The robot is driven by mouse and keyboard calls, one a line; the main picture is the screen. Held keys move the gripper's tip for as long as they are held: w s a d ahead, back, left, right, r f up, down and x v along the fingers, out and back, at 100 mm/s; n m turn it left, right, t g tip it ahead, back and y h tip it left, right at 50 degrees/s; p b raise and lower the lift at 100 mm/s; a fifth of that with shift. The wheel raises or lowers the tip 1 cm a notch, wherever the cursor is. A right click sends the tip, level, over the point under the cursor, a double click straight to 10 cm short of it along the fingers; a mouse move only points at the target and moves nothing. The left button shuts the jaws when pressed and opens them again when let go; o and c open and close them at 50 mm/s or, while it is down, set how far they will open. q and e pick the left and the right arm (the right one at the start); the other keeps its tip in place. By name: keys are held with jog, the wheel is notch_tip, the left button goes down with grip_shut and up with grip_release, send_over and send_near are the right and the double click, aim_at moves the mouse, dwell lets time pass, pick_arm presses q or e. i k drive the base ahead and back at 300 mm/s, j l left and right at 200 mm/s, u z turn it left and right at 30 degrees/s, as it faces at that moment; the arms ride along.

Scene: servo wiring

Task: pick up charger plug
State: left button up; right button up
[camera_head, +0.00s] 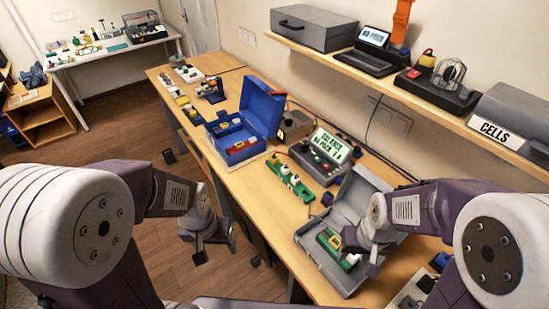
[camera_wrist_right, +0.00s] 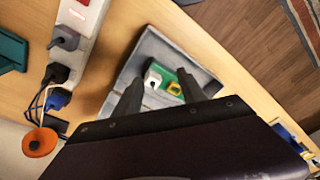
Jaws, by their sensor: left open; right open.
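My right gripper (camera_head: 362,251) is open over the open grey case (camera_head: 314,262). In the right wrist view, its two fingers (camera_wrist_right: 160,84) point at the case, one either side of a white plug-like piece (camera_wrist_right: 153,78) and a yellow piece (camera_wrist_right: 174,89) beside a green block (camera_wrist_right: 188,86). Nothing is seen held. A grey plug (camera_wrist_right: 65,38), a black plug (camera_wrist_right: 58,73) and a blue plug (camera_wrist_right: 57,99) sit at a white power strip (camera_wrist_right: 82,30). I cannot tell for sure which piece is the charger plug. My left gripper (camera_head: 203,252) is open and empty, beside the bench over the floor.
A display unit (camera_head: 322,153), a green strip with white pieces (camera_head: 290,183) and a blue toolbox (camera_head: 262,106) stand along the bench. The case's raised lid (camera_head: 357,195) stands behind the right gripper. A shelf (camera_head: 400,95) overhangs the back. An orange round piece (camera_wrist_right: 40,143) lies near the power strip.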

aim_at(274, 160)
jog(key=j, duration=0.85)
jog(key=i+j, duration=0.8)
jog(key=i, duration=0.2)
jog(key=i+l, duration=0.2)
